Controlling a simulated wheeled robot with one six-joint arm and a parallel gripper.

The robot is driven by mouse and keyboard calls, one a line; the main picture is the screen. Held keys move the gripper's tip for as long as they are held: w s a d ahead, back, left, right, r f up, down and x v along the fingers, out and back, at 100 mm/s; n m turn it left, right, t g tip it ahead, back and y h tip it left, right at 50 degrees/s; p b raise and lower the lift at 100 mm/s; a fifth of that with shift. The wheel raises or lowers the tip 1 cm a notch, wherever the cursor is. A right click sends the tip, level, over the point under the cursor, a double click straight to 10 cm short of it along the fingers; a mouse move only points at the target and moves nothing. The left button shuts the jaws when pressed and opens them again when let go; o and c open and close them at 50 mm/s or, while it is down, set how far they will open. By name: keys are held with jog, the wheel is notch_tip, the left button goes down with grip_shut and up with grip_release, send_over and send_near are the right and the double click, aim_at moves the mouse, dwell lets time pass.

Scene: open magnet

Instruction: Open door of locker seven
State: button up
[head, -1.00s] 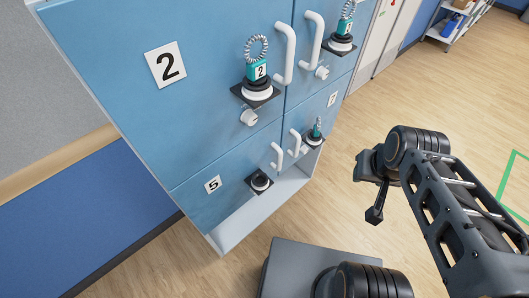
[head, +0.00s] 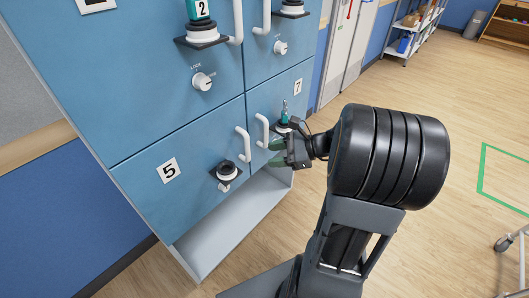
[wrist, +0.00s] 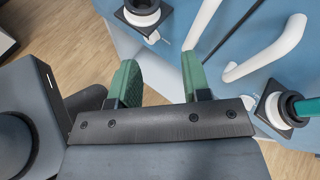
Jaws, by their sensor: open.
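The blue door of locker seven (head: 262,98), marked with a 7 label (head: 298,86), is at the lower right of the locker block and looks shut. Its white handle (head: 262,131) is on the door's left side and shows in the wrist view (wrist: 272,50). Right of the handle is a black-and-white holder with a teal-tagged item (head: 284,114), partly hidden by my gripper. My gripper (head: 273,152) is open and empty, in front of the lower part of this door. In the wrist view its green fingers (wrist: 160,77) are apart, with the handle to their right, not between them.
Locker five (head: 168,169) is left of locker seven, with its own white handle (head: 243,144) and empty-looking holder (head: 226,171). Lockers with similar holders are above. A pale base ledge (head: 225,235) juts out below. Open wood floor lies to the right.

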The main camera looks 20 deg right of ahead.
aim_at(266, 134)
jog(key=w+d+f+m+t+b, duration=0.2)
jog(key=d+f+m+t+b, duration=0.15)
jog(key=d+m+t, duration=0.55)
jog(key=shift+n+g+h, duration=0.5)
jog(key=shift+n+g, duration=0.1)
jog(key=shift+g, duration=0.2)
jog(key=x, duration=0.4)
jog(key=d+b+x, duration=0.1)
jog(key=x, duration=0.3)
jog(key=w+x, duration=0.1)
jog(key=x, duration=0.3)
jog(key=shift+w+f+b, duration=0.1)
jog(key=shift+w+b, duration=0.15)
jog(key=shift+b, duration=0.15)
jog(key=shift+c, duration=0.2)
jog(key=shift+d, duration=0.1)
grip_shut()
